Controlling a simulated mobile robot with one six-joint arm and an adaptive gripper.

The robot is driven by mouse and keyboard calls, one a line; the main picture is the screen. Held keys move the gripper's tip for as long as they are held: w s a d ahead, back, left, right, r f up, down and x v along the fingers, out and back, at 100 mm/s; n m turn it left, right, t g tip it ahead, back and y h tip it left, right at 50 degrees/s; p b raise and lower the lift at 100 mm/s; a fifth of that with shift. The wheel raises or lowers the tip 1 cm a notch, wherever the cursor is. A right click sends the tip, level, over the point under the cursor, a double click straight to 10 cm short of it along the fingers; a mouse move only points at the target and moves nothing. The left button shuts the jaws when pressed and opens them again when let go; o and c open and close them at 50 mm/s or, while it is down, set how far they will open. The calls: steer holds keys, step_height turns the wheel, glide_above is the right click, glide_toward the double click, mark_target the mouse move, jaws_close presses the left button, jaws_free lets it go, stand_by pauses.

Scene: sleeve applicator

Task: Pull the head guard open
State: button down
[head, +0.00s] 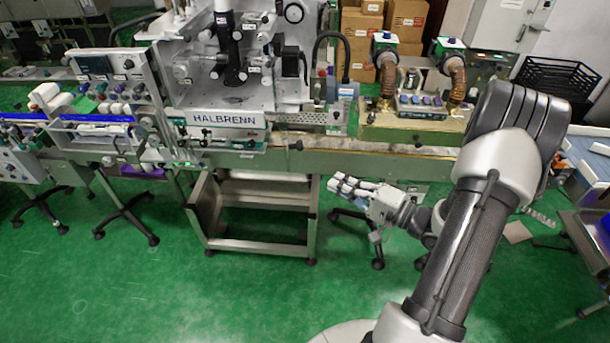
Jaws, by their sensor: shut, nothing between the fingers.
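The sleeve applicator (227,119), with a white HALBRENN nameplate, stands at the back left of centre. Its white head area (190,95) holds a dark vertical cylinder (230,45) and black fittings. I cannot clearly make out the head guard or its handle, nor tell whether it is open or shut. My gripper (337,184) is in front of the conveyor, lower than the bench top and right of the machine. It points left, its fingers are shut, and it holds nothing. It is well apart from the applicator head.
A green conveyor bench (345,158) runs across the middle. A metal frame stand (258,244) sits below the applicator. A control panel (110,85) stands to its left, and a unit with brown hoses (457,80) to its right. Stool bases stand on the floor. The green floor (250,300) in front is clear.

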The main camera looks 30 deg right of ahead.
steer(key=w+a, duration=0.6)
steer(key=shift+w, duration=0.2)
